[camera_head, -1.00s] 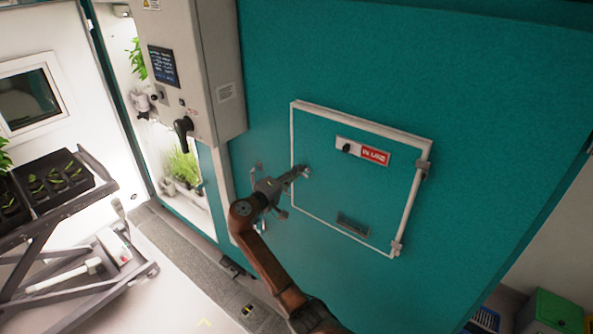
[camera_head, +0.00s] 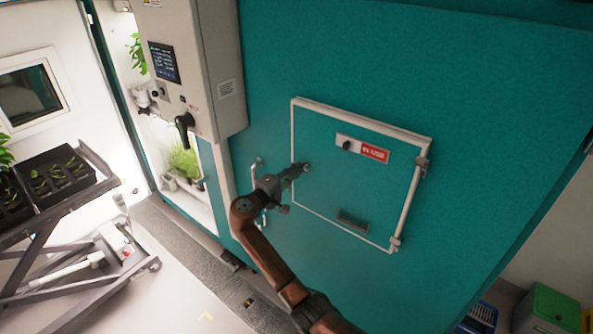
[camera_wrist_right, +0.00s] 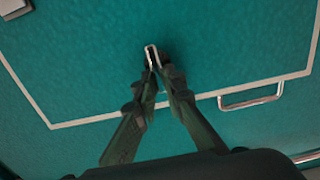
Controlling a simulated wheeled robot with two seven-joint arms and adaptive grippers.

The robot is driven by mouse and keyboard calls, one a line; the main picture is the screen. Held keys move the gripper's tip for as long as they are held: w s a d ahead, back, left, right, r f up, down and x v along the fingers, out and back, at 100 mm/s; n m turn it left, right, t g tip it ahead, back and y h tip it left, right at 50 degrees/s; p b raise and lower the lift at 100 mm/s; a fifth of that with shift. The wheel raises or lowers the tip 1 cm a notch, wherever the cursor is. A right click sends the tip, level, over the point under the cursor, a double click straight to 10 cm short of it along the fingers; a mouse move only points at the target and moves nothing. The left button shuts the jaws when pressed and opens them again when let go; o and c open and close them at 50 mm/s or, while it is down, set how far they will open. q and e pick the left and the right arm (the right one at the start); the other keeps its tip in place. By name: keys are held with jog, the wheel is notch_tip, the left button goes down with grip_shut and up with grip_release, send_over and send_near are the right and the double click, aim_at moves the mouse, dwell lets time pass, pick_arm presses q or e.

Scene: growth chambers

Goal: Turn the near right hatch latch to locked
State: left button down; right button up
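The hatch (camera_head: 375,195) is a teal panel with a white frame on the teal chamber wall, hinged on its right side. Its latch (camera_head: 306,167) is a small metal piece just inside the left frame edge; in the right wrist view it shows as a bright narrow loop (camera_wrist_right: 152,57) at the fingertips. My right gripper (camera_head: 299,171) reaches it from the lower left. In the wrist view its two fingers (camera_wrist_right: 159,72) converge closely on the latch and look shut on it, partly hiding it. My left gripper is out of view.
A vertical metal handle (camera_head: 262,195) stands left of the hatch frame, close to my right wrist. A red sign (camera_head: 375,153) with a black knob is on the hatch. A grey control box (camera_head: 205,75) juts out at upper left. A cart with seedling trays (camera_head: 55,180) stands left.

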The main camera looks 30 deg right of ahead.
jog(key=o, duration=0.5)
jog(key=v, duration=1.2)
jog(key=shift+f, duration=0.1)
